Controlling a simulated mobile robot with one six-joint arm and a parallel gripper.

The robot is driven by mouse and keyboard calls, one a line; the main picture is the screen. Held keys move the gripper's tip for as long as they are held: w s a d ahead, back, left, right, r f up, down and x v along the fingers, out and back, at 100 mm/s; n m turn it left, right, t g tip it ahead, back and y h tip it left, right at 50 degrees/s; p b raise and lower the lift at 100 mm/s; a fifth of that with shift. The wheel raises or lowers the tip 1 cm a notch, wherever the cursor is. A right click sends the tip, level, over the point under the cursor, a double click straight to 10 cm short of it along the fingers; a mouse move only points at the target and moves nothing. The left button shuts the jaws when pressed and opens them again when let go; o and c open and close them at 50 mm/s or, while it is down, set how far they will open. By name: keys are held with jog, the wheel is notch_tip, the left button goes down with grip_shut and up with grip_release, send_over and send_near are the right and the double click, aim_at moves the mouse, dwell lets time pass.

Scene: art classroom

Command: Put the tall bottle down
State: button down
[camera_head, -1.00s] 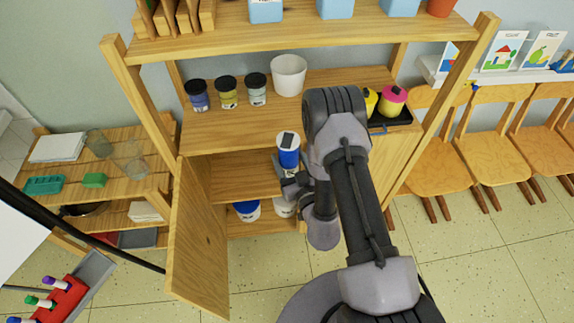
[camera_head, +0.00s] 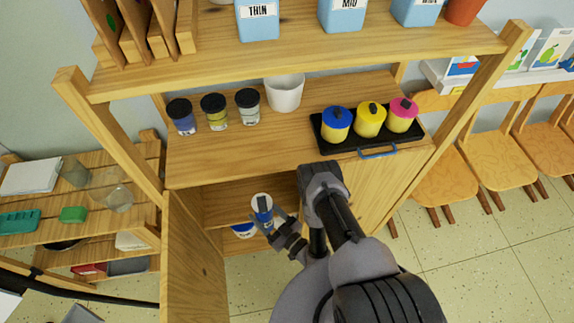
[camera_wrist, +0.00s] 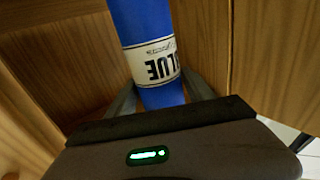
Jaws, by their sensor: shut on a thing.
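The tall bottle (camera_head: 262,204) is blue with a white top and a white label. It looks upright at the opening of the lower cabinet compartment. In the wrist view the blue bottle (camera_wrist: 144,22) fills the gap between my fingers, and its label appears upside down. My gripper (camera_head: 274,232) is shut around it from the front right; it also shows in the wrist view (camera_wrist: 160,92). The bottle's base is hidden, so I cannot tell whether it touches the cabinet's inner shelf (camera_head: 228,205).
The cabinet door (camera_head: 190,262) stands open at the left. A white and blue tub (camera_head: 243,230) sits low inside the compartment. A low shelf (camera_head: 135,187) stands left.

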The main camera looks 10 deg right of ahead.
jog(key=w+a+f+b, duration=0.2)
jog(key=w+b, duration=0.2)
jog(key=w, duration=0.3)
jog(key=w+a+f+b, duration=0.2)
jog(key=w+b, duration=0.3)
jog(key=w, duration=0.3)
jog(key=shift+w+a+f, duration=0.2)
jog(key=shift+a+f, duration=0.2)
jog(key=shift+c, duration=2)
grip_release()
jog(key=shift+f, duration=0.15)
jog(key=p+v, duration=0.4)
jog(key=v, duration=0.8)
jog(key=shift+s, duration=0.2)
